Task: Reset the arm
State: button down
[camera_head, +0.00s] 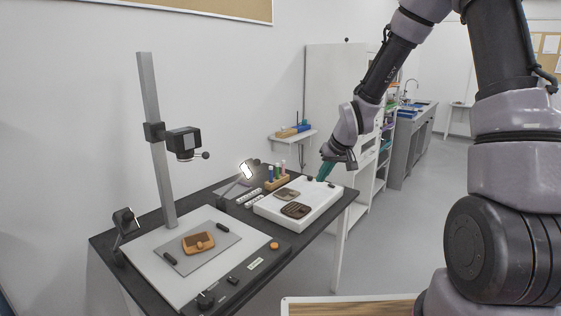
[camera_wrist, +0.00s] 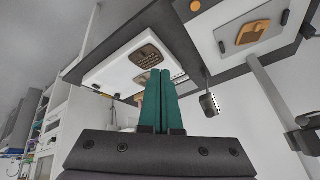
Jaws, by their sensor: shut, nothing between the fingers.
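My gripper (camera_head: 325,170) has teal fingers and hangs over the far right end of the white tray on the dark table. In the wrist view its two teal fingers (camera_wrist: 159,98) lie side by side, shut with nothing between them. A dark brown sherd (camera_head: 295,210) and a grey-brown sherd (camera_head: 286,194) lie in the white tray (camera_head: 262,214). The dark sherd also shows in the wrist view (camera_wrist: 146,56), apart from the fingers. An orange-brown sherd piece (camera_head: 198,243) with a dark patch lies on the grey mat of the copy stand.
The copy stand's post (camera_head: 157,140) rises at the table's left, with a camera (camera_head: 183,142) on it. White shelves (camera_head: 372,160) are beyond the table. Open floor lies to the right.

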jog(key=s+d+r+m+h, duration=0.1)
jog(key=s+d+r, duration=0.2)
jog(key=r, duration=0.3)
jog(key=s+d+r+m+t, duration=0.1)
jog(key=s+d+r, duration=0.15)
jog(key=r, duration=0.25)
jog(key=s+d+r+m+h, duration=0.1)
jog(key=s+d+r, duration=0.25)
jog(key=r, duration=0.25)
jog(key=s+d+r+m, duration=0.1)
jog(key=s+r, duration=0.3)
jog(key=s, duration=0.4)
jog(key=s+d+r+m+t, duration=0.1)
jog(key=s+r+m, duration=0.1)
jog(key=s+r, duration=0.3)
jog(key=s, duration=0.3)
jog(key=shift+s+d+y, duration=0.15)
jog(key=shift+d+y, duration=0.25)
